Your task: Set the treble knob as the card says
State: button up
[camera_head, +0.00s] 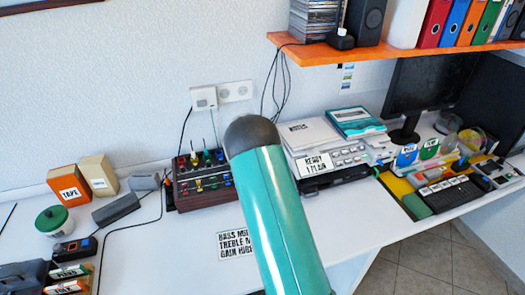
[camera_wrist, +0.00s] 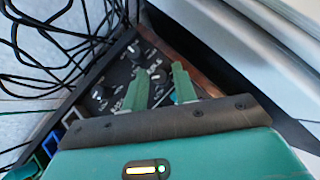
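The card (camera_head: 236,244) lies flat on the white desk in the head view. Its lines begin with BASS, TREBLE and GAIN; my arm covers their right ends, so the treble setting is not fully readable. A dark control box with reddish-brown sides (camera_head: 203,184) and several coloured knobs stands against the wall. In the wrist view the box's black panel (camera_wrist: 118,74) shows close up, with several round knobs and small labels too blurred to read. I cannot tell which knob is treble. My gripper (camera_wrist: 160,70) is open over the panel, its green fingers apart. My arm hides it in the head view.
Black cables (camera_wrist: 62,50) loop beside the panel. Right of the box stand a stacked device (camera_head: 325,165) and white boxes (camera_head: 308,133). An orange shelf (camera_head: 390,50) hangs above. Small boxes (camera_head: 98,174) stand at the left. The desk front around the card is clear.

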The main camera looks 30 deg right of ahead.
grip_shut()
jog(key=shift+w+a+m+g, duration=0.1)
jog(key=shift+m+g, duration=0.2)
jog(key=shift+m, duration=0.1)
jog(key=m+g+h, duration=0.1)
jog(key=m, duration=0.1)
jog(key=m+g+h, duration=0.1)
jog(key=m+g, duration=0.1)
jog(key=shift+w+a+m, duration=0.1)
jog(key=shift+w+m, duration=0.1)
jog(key=shift+m, duration=0.2)
jog(key=m+g, duration=0.4)
jog(key=shift+w+m, duration=0.2)
jog(key=shift+m, duration=0.2)
